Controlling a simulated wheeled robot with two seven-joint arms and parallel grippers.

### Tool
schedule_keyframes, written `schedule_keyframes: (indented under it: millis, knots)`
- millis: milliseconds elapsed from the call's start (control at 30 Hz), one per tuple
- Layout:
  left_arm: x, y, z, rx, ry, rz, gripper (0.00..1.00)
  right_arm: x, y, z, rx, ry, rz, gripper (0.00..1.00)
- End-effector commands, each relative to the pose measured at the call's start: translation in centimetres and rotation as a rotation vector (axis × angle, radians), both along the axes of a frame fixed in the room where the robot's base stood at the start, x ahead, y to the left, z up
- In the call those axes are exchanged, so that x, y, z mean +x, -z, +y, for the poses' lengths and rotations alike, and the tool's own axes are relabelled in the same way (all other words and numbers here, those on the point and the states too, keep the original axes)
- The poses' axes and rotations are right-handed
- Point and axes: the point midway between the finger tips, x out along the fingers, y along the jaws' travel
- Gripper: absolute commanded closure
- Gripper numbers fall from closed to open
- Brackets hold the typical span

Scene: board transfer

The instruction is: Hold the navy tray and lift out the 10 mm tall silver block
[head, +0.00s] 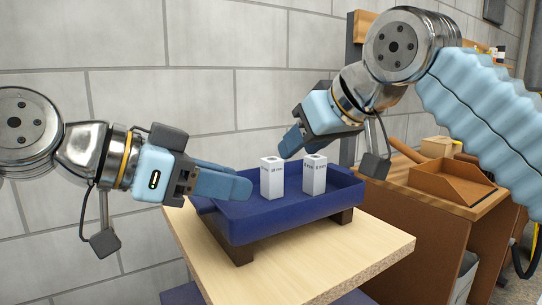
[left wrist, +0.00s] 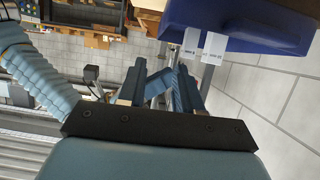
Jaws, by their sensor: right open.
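The navy tray (head: 262,225) rests on dark feet on a pale wooden table. Two white-silver labelled blocks stand upright in it: a left block (head: 271,179) and a right block (head: 314,176). Their labels are too small to read surely, so I cannot tell which is 10 mm. My left gripper (head: 238,180) lies at the tray's left end, its fingers close to the rim; whether they touch it or are parted is unclear. My right gripper (head: 290,139) is open and empty above the tray's back, near the left block. The left wrist view also shows the tray (left wrist: 265,22) at upper right.
The pale table (head: 345,262) has bare room in front of the tray. A brown open bin (head: 450,181) and a small cardboard box (head: 437,147) stand on a wooden bench to the right. A grey block wall (head: 180,95) is behind.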

Motion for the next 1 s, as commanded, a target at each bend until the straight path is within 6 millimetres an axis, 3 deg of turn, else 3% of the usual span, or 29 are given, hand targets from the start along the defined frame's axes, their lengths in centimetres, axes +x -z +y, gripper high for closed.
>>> schedule_keyframes:
  millis: [600, 1000]
  knots:
    - [5.8, 4.5, -9.1, 0.003, 0.002, 0.003, 0.66, 0.1, 0.1, -0.1, -0.003, 0.003, -0.001, 0.57]
    - [6.6, 5.1, -10.2, 0.001, 0.000, 0.001, 0.66, 0.1, 0.1, -0.1, -0.004, 0.002, -0.001, 0.57]
